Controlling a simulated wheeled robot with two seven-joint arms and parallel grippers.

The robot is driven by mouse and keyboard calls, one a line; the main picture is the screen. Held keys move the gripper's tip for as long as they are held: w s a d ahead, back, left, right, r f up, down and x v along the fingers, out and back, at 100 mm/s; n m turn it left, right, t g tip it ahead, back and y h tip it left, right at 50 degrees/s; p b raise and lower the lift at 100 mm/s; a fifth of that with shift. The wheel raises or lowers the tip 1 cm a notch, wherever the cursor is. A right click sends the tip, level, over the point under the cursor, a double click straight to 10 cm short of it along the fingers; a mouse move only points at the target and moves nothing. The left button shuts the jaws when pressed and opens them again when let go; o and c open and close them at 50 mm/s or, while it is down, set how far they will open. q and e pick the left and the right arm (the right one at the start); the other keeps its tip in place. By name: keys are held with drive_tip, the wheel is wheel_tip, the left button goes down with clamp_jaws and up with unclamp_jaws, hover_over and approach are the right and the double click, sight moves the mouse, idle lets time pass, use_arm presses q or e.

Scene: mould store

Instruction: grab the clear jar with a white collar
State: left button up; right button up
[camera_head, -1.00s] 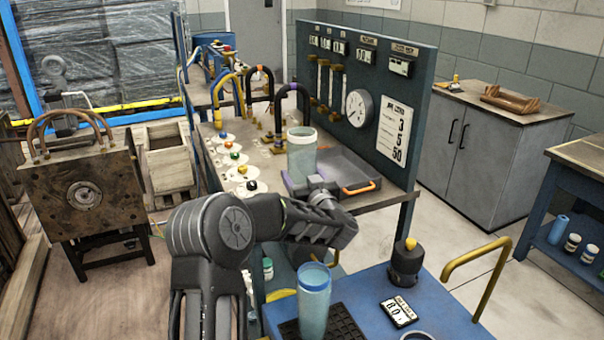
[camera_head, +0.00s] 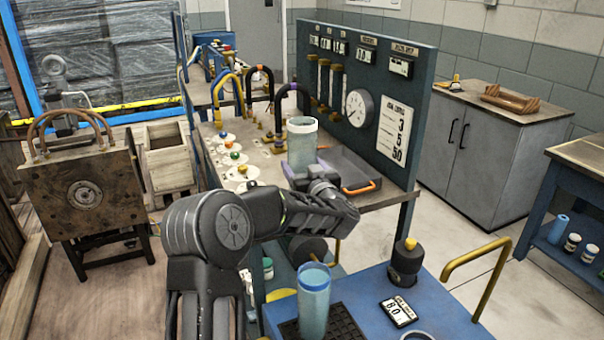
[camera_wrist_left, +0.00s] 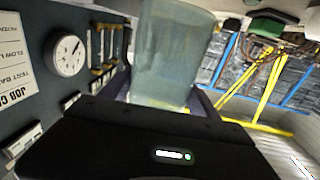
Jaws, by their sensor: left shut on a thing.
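The clear jar with a white collar (camera_head: 302,148) is upright over the bench in the head view, near the grey tray. It fills the upper middle of the left wrist view (camera_wrist_left: 172,50). My left gripper (camera_wrist_left: 160,95) is shut on this jar, with a finger on each side of its lower part. In the head view my wrist hides part of the fingers and the jar's bottom. A similar jar with a blue collar (camera_head: 314,302) stands on a black mat on the blue cart. My right gripper is not in view.
The grey tray (camera_head: 345,168) with an orange handle lies right of the held jar. Hooked pipes (camera_head: 291,108) and the gauge panel (camera_head: 372,62) stand behind it. The blue cart (camera_head: 365,287) carries a dark yellow-topped object (camera_head: 406,262) and a yellow rail (camera_head: 480,262).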

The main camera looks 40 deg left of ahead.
use_arm(q)
wheel_tip(320, 180, up, 7)
drive_tip(key=shift+r+p, duration=0.1)
drive_tip(key=shift+p, duration=0.2)
